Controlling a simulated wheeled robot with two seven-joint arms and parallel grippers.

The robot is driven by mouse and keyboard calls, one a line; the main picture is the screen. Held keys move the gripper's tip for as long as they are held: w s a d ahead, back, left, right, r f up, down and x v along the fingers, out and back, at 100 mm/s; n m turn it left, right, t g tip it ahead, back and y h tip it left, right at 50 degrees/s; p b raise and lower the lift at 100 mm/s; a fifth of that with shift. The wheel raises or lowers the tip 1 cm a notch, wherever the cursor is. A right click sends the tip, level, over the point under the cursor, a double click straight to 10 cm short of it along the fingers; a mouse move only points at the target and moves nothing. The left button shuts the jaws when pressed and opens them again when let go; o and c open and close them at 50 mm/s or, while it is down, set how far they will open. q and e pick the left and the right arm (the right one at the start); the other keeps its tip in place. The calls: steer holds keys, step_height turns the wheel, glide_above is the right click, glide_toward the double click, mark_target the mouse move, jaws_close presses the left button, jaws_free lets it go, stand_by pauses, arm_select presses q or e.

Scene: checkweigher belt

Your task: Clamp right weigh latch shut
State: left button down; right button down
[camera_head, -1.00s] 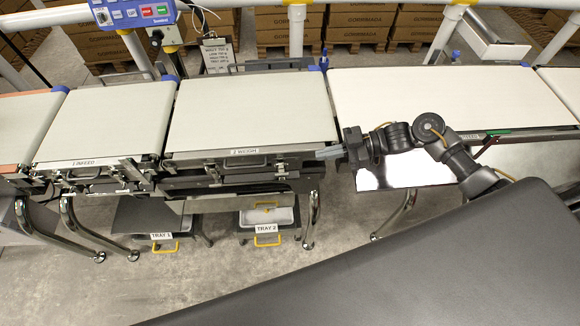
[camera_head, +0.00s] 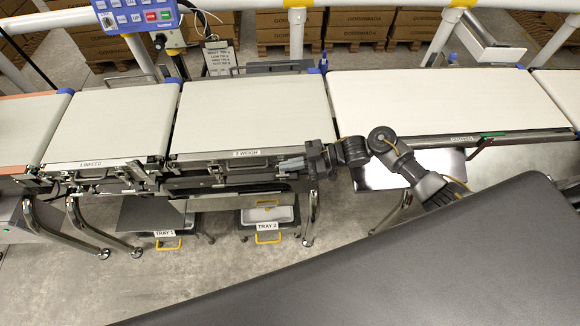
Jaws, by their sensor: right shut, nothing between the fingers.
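The weigh belt (camera_head: 250,112), labelled 2 WEIGH, lies in the middle of the line. A dark handle-like fitting (camera_head: 243,168) shows on its front side. My right gripper (camera_head: 284,165) is shut and empty at the front right corner of the weigh section, pointing left. Its fingers lie in front of the right end of the side rail, where the right weigh latch is hidden or too small to make out. I cannot tell whether the fingers touch it. My left gripper is out of view.
The infeed belt (camera_head: 110,125) is on the left and a wider belt (camera_head: 425,100) on the right. TRAY 1 (camera_head: 168,215) and TRAY 2 (camera_head: 268,215) are below. A control box (camera_head: 140,15) stands at the back. A large dark surface (camera_head: 400,275) fills the lower right.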

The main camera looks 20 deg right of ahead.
steer(key=shift+d+f, duration=0.1)
steer(key=shift+f, duration=1.5)
steer(key=shift+s+f, duration=0.1)
steer(key=shift+s+f+n, duration=0.1)
steer(key=shift+s+n, duration=0.05)
steer(key=shift+n, duration=0.15)
